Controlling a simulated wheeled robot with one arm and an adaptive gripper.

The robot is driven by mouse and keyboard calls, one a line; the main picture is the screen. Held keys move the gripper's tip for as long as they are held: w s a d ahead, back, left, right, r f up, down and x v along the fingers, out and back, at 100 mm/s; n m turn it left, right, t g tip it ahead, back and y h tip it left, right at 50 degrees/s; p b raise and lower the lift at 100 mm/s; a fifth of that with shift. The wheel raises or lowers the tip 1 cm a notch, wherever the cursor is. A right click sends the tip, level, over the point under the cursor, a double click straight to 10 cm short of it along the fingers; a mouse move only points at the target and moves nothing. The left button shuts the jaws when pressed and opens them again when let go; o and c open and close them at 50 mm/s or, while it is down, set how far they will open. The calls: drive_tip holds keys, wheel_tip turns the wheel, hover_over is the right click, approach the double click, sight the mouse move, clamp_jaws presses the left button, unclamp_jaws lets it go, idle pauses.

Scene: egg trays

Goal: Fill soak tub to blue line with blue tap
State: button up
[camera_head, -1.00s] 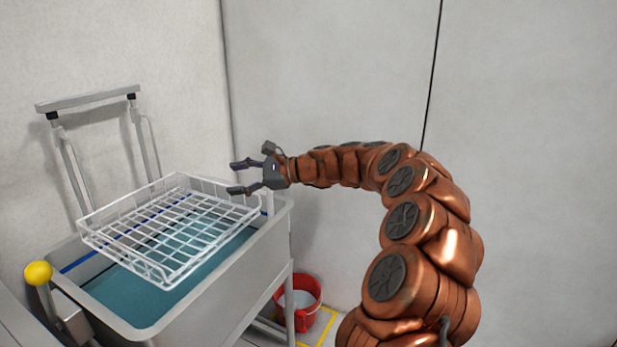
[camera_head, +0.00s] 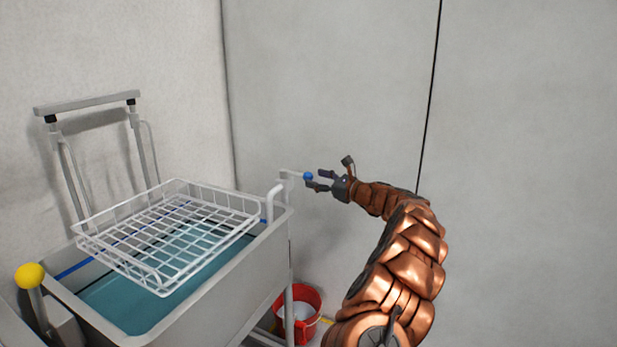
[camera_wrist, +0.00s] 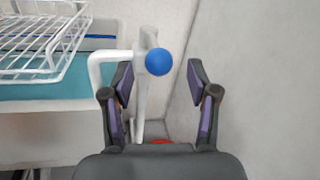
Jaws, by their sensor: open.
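The grey soak tub (camera_head: 240,272) stands at the lower left in the head view, with teal water in it. The blue line (camera_head: 73,268) shows on its inner wall, above the water surface at the left. The tap (camera_head: 276,190) is a white pipe at the tub's right rim, with a round blue knob (camera_head: 308,176). My gripper (camera_head: 315,180) is open at the knob in the head view. In the wrist view the blue knob (camera_wrist: 159,61) lies between and just beyond the open fingertips. I cannot tell whether a finger touches it.
A white wire basket (camera_head: 165,240) hangs over the tub from a grey lift frame (camera_head: 88,102). A yellow ball-topped lever (camera_head: 30,276) stands at the tub's near left. A red bucket (camera_head: 304,300) is on the floor to the right. Walls close off the back.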

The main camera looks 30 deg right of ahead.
sight(312, 177)
drive_tip(key=shift+x, duration=2)
clamp_jaws()
